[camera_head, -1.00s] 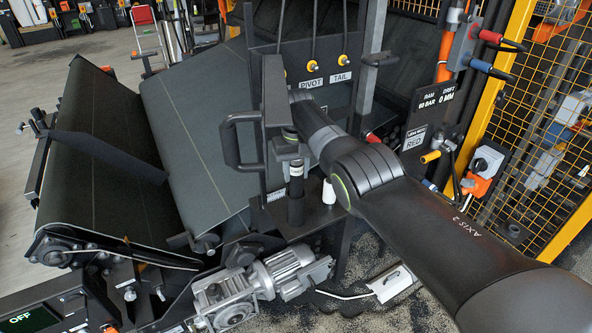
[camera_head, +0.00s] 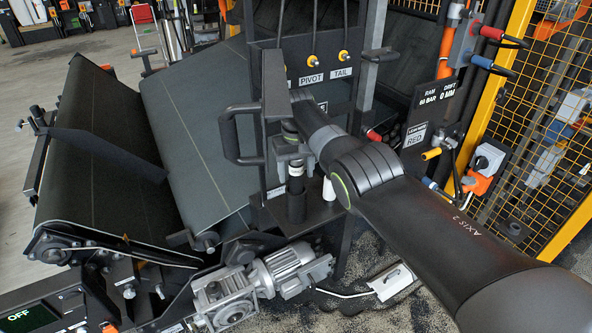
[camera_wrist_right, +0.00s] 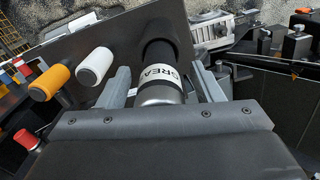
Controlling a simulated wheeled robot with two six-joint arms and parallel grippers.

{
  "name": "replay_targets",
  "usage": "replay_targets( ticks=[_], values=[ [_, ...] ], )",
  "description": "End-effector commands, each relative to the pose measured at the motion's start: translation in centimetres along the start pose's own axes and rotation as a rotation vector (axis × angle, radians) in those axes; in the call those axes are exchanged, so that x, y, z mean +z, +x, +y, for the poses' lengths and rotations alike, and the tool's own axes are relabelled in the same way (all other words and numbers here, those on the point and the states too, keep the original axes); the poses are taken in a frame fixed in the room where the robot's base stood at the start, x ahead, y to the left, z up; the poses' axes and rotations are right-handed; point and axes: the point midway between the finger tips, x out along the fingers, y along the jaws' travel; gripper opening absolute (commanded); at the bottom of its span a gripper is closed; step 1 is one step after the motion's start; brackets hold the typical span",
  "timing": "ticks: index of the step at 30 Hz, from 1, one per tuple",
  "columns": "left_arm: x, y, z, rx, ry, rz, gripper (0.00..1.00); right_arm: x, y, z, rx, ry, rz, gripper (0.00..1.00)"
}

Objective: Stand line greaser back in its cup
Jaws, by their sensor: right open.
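The line greaser (camera_head: 296,169) stands upright, with its white label band just below my right gripper. Its lower part is in the dark cup (camera_head: 297,208) on the small shelf. In the right wrist view the greaser (camera_wrist_right: 160,77) shows its silver end and "GREA" label, with the dark cup (camera_wrist_right: 158,47) beyond. My right gripper (camera_head: 292,152) is open. Its two grey fingers, also in the right wrist view (camera_wrist_right: 163,88), are on either side of the greaser, with a gap visible at least on the left. My left gripper is not in view.
A white bottle-like piece (camera_head: 329,189) stands close right of the cup. An upright frame with PIVOT and TAIL lines (camera_head: 313,78) is behind. A gear motor (camera_head: 285,268) sits below the shelf, and a dark belt (camera_head: 195,130) is at left.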

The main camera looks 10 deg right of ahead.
Motion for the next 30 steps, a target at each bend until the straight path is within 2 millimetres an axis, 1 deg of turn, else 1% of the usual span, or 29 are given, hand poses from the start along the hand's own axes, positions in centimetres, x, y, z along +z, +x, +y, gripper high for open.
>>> replay_targets(
  ticks=[4,8,10,15,21,26,27,30],
  values=[
    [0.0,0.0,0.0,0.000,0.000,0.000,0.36,0.0,-0.5,0.0,0.000,0.000,0.000,0.60],
    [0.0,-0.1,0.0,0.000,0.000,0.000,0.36,-0.1,-2.1,0.0,0.000,0.000,0.003,0.60],
    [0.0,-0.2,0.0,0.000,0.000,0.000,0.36,-0.1,-3.3,0.0,0.000,0.000,0.005,0.60],
    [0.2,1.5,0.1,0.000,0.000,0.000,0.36,-0.1,-7.3,0.0,0.002,0.001,0.006,0.60],
    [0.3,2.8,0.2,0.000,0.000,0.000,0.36,0.0,-12.1,0.0,0.001,0.001,0.006,0.60],
    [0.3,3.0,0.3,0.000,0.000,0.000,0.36,0.0,-15.0,0.0,0.000,0.001,0.003,0.60],
    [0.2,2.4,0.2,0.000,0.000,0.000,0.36,0.0,-15.7,0.0,0.000,0.000,0.001,0.60],
    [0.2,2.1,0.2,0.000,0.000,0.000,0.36,0.0,-16.6,0.0,0.000,0.000,0.001,0.60]
  ],
)
